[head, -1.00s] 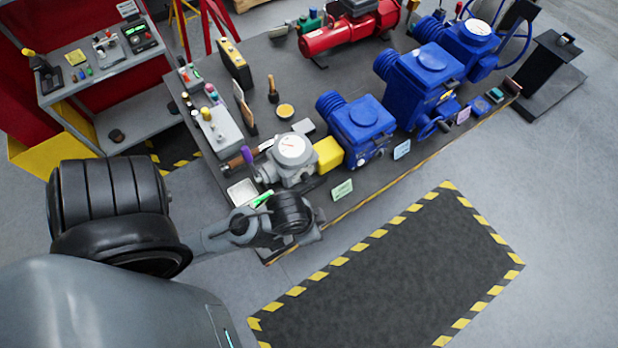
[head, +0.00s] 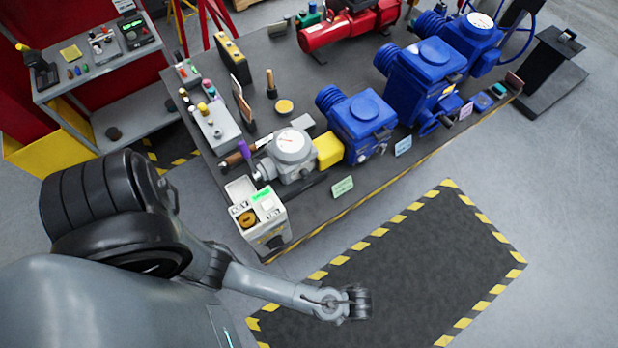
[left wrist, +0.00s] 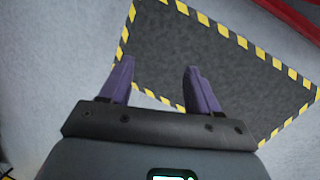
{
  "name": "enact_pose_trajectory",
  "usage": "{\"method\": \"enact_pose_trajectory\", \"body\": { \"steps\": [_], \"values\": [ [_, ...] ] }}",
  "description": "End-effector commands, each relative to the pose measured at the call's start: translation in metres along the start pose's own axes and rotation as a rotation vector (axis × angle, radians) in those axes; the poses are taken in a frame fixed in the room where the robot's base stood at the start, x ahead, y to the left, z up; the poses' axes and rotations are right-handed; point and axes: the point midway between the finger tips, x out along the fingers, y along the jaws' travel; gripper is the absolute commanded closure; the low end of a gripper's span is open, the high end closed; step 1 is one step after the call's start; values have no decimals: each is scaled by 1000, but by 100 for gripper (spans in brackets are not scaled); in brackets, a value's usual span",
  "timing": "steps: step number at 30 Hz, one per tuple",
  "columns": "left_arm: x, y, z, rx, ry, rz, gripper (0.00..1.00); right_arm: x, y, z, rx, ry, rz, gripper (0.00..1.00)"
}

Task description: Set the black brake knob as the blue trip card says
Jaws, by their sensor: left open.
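The light blue card (head: 403,147) stands at the table's front edge, before a blue actuator; its writing is too small to read. A pale grey control box (head: 282,229) sits at the table's near left corner. A dark knob (head: 274,241) shows on its front face; its setting is too small to tell. My left gripper (left wrist: 159,65) is open and empty, with purple fingers over the striped floor mat in the left wrist view. In the head view my left wrist is right of and below the box, clear of the table. My right gripper is not in view.
A grey gauge unit (head: 290,147) stands behind the box. Blue actuators (head: 357,122) line the table, with a green card (head: 342,187) and a lilac card (head: 466,110) along its edge. The striped floor mat (head: 420,250) is free of objects.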

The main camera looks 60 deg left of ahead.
Motion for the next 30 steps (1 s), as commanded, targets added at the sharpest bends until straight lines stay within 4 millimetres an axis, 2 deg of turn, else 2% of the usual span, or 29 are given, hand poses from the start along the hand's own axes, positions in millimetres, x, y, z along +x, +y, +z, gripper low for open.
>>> {"method": "enact_pose_trajectory", "body": {
  "steps": [1, 5, 8, 9, 11, 13, 15, 18, 24, 27, 30],
  "values": [
    [22, -1, -4, 100, -81, 0, 38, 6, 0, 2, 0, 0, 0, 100],
    [66, -12, 9, 335, -306, 1, 38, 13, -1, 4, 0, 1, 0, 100],
    [89, -38, 34, 481, -499, -1, 38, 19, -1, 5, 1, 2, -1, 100],
    [94, -53, 48, 528, -582, 0, 38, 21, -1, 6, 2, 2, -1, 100],
    [97, -80, 70, 585, -708, 0, 38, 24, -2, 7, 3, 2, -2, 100],
    [92, -114, 100, 630, -855, 7, 38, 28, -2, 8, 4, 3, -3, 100],
    [79, -147, 129, 651, -994, 19, 38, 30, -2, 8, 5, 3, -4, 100],
    [55, -181, 163, 648, -1151, 43, 38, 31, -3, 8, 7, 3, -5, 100],
    [6, -220, 210, 595, -1359, 89, 38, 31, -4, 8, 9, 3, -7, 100],
    [-11, -230, 222, 570, -1415, 103, 38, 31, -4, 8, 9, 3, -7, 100],
    [-19, -235, 231, 557, -1440, 112, 38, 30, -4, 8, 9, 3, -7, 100]
  ]
}}
